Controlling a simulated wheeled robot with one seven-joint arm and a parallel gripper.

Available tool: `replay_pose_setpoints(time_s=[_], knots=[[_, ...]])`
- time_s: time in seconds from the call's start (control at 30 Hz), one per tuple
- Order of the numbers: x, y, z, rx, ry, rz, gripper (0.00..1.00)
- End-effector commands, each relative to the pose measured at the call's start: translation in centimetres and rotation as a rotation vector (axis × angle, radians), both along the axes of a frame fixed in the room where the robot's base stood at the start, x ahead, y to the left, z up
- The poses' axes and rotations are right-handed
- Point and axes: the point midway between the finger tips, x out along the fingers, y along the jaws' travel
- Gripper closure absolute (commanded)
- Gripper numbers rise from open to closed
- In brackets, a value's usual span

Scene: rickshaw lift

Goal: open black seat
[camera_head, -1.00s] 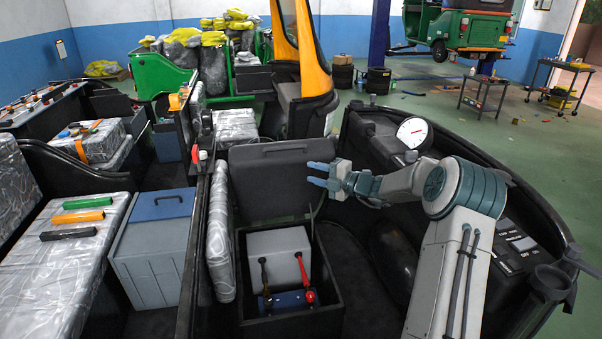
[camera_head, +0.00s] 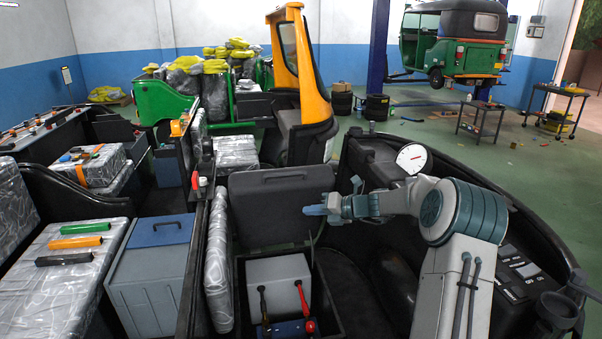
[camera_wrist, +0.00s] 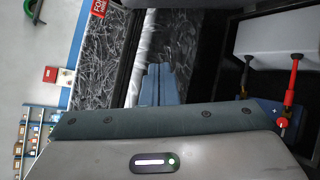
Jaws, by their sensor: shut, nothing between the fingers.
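The black seat (camera_head: 282,205) is in the middle of the head view. It is tilted up on edge at the back of an open black compartment (camera_head: 331,300).
A grey cooler box with a blue lid (camera_head: 158,245) stands to the left. A patterned seat back (camera_head: 217,262) borders the compartment. A round white gauge (camera_head: 411,158) sits on the dark dashboard behind my arm. A black cab wall curves around on the right.

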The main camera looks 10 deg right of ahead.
Motion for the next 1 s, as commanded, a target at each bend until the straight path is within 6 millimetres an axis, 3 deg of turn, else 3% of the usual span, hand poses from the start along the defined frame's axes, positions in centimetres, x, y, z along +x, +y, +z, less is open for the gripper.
replay_pose_setpoints(time_s=[0.23,0.47,0.67,0.9,0.93,1.0], knots=[[0.9,1.2,-0.8,-0.651,-0.380,0.354,1.00],[2.9,0.7,0.5,-1.232,-0.746,0.745,1.00],[5.5,0.3,3.9,-1.717,-1.053,1.133,1.00],[8.6,0.8,10.1,-2.255,-1.345,1.645,1.00],[8.8,1.0,10.8,2.254,1.337,-1.665,1.00],[9.4,1.3,12.4,2.125,1.241,-1.610,1.00]])
